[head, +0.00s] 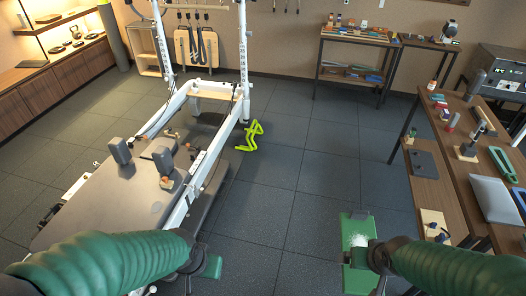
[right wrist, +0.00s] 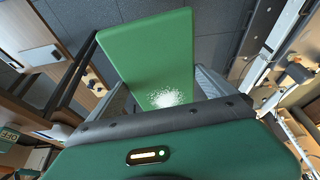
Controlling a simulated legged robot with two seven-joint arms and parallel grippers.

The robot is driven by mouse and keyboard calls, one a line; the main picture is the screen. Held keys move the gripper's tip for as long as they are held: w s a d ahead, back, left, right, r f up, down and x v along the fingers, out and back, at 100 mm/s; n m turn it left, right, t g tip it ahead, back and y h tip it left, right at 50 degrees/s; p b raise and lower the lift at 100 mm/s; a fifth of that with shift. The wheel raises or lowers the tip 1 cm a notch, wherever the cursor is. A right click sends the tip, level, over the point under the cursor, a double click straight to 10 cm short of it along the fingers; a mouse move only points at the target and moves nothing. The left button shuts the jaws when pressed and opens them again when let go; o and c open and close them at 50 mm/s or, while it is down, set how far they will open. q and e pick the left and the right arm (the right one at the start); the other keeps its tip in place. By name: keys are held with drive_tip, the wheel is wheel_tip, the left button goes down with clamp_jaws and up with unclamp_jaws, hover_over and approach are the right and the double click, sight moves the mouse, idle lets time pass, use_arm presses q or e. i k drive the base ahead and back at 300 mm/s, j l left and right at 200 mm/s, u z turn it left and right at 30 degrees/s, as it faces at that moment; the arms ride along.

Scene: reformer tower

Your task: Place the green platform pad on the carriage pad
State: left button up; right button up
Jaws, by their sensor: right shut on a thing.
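The green platform pad (head: 357,232) is a flat green board with a bright white glare spot. My right gripper (head: 362,252) is shut on it above the floor, right of the reformer. In the right wrist view the pad (right wrist: 155,55) stands out between the two grey fingers of the gripper (right wrist: 165,95). The carriage pad (head: 115,200) is the broad grey-beige surface on the reformer at the left, well apart from the green pad. My left gripper (head: 205,266) is near the carriage's front right; its fingers are unclear.
Grey shoulder rests (head: 121,151) stand up from the carriage. The white reformer frame (head: 205,150) rises behind and right of it. A lime-green folded object (head: 250,136) lies on the floor. A wooden table (head: 480,185) with tools is at right. The middle floor is clear.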

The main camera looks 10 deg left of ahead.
sight(114, 211)
drive_tip(key=i+u, duration=0.2)
drive_tip(key=i, duration=0.2)
drive_tip(key=i+l+u, duration=0.2)
drive_tip(key=i, duration=0.15)
drive_tip(key=i+l+u, duration=0.2)
drive_tip(key=i, duration=0.2)
drive_tip(key=i+u, duration=0.15)
drive_tip(key=u, duration=0.3)
drive_tip(key=i+u, duration=0.2)
drive_tip(key=u, duration=0.2)
drive_tip(key=i+l+u, duration=0.1)
drive_tip(key=u, duration=0.35)
drive_tip(key=i+l+u, duration=0.15)
drive_tip(key=u, duration=0.25)
drive_tip(key=i+l+u, duration=0.15)
drive_tip(key=u, duration=0.3)
drive_tip(key=i+l+u, duration=0.3)
drive_tip(key=l+u, duration=0.15)
drive_tip(key=u, duration=0.15)
